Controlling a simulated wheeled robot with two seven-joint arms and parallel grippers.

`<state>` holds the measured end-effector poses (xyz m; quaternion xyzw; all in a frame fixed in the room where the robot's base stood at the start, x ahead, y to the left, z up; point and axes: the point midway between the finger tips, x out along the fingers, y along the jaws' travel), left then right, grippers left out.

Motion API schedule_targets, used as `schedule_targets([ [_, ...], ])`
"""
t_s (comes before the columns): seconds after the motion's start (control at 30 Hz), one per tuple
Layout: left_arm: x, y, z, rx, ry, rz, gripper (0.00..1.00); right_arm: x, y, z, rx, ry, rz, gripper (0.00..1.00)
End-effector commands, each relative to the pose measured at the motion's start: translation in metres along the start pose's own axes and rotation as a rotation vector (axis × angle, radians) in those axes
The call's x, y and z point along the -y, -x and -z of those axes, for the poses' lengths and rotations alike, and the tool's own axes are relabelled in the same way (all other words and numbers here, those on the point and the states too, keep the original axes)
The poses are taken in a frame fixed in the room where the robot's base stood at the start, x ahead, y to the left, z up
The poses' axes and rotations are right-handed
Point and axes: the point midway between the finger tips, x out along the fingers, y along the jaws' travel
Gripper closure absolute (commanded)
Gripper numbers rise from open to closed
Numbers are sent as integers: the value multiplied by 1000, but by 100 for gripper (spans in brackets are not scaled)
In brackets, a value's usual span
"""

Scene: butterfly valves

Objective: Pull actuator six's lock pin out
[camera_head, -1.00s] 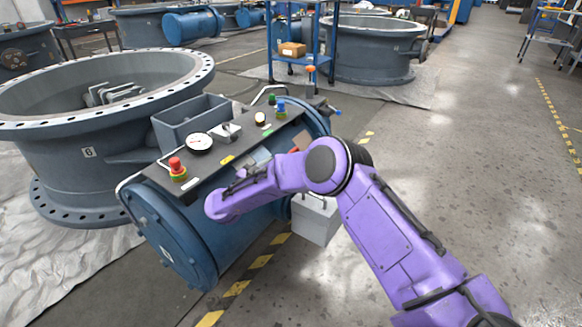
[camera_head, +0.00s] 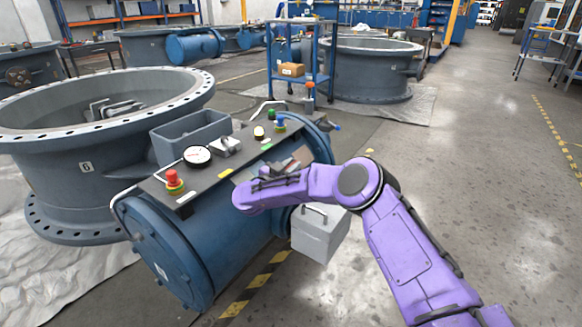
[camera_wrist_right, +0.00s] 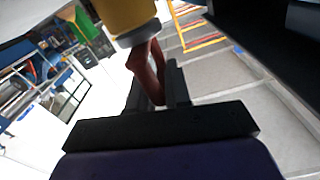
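The actuator (camera_head: 235,215) is a blue cylinder with a dark control panel, beside a big grey flanged valve body (camera_head: 60,195) whose plate (camera_head: 87,167) seems to read 6. My right gripper (camera_head: 290,168) is over the panel's near right edge, its fingertips partly hidden. In the right wrist view my right gripper (camera_wrist_right: 158,95) has two dark fingers apart, with a dark red piece (camera_wrist_right: 155,75) between them. A yellow cylinder with a grey end (camera_wrist_right: 128,18) is just beyond. I cannot tell whether the fingers grip the red piece, or make out the lock pin. My left gripper is not in view.
A grey box with a handle (camera_head: 318,235) is below my right arm. A blue shelf cart (camera_head: 303,55) stands behind.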

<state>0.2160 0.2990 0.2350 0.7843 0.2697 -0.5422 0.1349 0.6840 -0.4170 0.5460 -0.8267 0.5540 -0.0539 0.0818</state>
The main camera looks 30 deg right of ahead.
Motion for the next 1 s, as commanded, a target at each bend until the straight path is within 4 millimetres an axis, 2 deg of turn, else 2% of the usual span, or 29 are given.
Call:
schedule_targets([
  [0.17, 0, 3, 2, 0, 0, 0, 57, 3, 1, 5, -2, -2, 6, 100],
  [0.43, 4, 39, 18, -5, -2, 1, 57, 13, 2, 44, -4, -5, 11, 100],
  [0.77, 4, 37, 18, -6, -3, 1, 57, 13, 2, 45, -6, -8, 12, 100],
  [0.8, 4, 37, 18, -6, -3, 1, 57, 13, 2, 45, -6, -9, 12, 69],
  [0.83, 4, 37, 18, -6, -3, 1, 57, 13, 2, 44, -6, -8, 12, 62],
  [1.0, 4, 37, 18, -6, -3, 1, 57, 9, 0, 43, -4, -5, 5, 62],
])
